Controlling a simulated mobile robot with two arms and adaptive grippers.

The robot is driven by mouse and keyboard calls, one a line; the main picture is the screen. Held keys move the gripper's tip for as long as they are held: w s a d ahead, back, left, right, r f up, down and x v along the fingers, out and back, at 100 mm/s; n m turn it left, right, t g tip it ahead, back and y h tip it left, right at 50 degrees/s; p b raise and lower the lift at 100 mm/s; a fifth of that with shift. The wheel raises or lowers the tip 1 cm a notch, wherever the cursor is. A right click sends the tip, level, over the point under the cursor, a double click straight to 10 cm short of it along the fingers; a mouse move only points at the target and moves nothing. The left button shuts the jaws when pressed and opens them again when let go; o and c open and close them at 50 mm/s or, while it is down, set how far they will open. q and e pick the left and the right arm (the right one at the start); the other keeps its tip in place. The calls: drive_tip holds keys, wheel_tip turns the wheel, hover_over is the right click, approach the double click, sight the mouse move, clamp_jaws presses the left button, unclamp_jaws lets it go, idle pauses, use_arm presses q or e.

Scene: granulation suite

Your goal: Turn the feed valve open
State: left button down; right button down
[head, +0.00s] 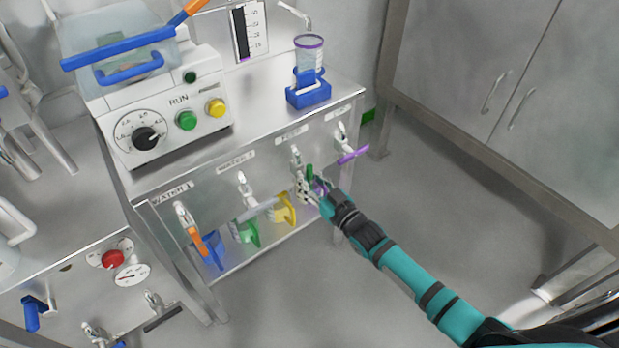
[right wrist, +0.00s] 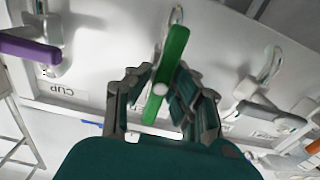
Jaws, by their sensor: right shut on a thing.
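The feed valve is on the front panel of the steel bench, under a label that seems to read FEED (head: 291,132). Its green handle (head: 310,172) is mostly hidden by my gripper in the head view. In the right wrist view the green handle (right wrist: 172,62) stands nearly upright, its top leaning slightly right. My right gripper (head: 313,184) is at this valve, its fingers shut on the handle's two sides; the gripper also shows in the right wrist view (right wrist: 161,90). My left gripper is not in view.
The cup valve has a purple handle (head: 353,155), close right of my gripper. Left are a grey handle (head: 262,207) and an orange handle (head: 195,240). A cup (head: 309,54) in a blue holder (head: 308,92) stands on the bench. Open floor lies right of the bench.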

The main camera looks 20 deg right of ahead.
drive_tip(key=shift+f, duration=0.1)
idle(0.3)
drive_tip(key=c, duration=1.2)
unclamp_jaws()
drive_tip(key=v, duration=1.2)
